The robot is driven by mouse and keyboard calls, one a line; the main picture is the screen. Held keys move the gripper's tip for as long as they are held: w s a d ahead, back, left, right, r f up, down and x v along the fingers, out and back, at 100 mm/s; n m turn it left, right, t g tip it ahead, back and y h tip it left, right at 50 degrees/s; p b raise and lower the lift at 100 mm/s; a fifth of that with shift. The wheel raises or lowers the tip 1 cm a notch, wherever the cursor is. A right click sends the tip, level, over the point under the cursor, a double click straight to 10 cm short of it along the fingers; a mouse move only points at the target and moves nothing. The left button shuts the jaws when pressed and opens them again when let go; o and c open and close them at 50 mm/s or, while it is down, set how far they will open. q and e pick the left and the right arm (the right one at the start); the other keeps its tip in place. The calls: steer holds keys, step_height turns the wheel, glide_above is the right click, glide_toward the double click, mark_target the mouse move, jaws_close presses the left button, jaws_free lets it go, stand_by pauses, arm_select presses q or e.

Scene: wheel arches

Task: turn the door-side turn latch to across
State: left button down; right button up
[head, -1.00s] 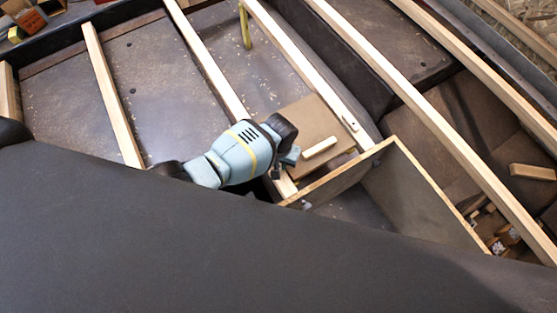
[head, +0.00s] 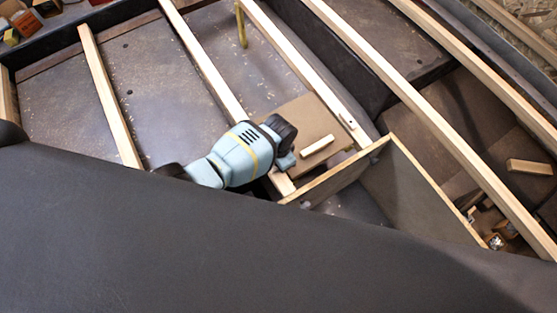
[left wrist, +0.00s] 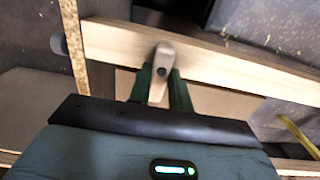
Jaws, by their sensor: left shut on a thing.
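The turn latch (left wrist: 164,60) is a small pale wooden piece with a dark screw, mounted on a light wooden rail (left wrist: 220,60) in the left wrist view. It lies crosswise to the rail, slightly tilted, its lower end towards the brown panel. My left gripper (left wrist: 160,88) is shut on this lower end, one green finger on each side. My right gripper is not in view.
An upright plywood board (head: 335,182) stands close to my gripper. Several wooden rails cross the dark floor. A yellow strip (head: 241,27) stands farther back.

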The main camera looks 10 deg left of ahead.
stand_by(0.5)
arm_select(q)
steer(key=c, duration=1.3)
jaws_free()
step_height(320, 180, up, 7)
steer(key=p, duration=0.3)
steer(key=shift+r+p, duration=0.1)
steer(key=shift+p, duration=0.2)
steer(key=shift+r, duration=0.3)
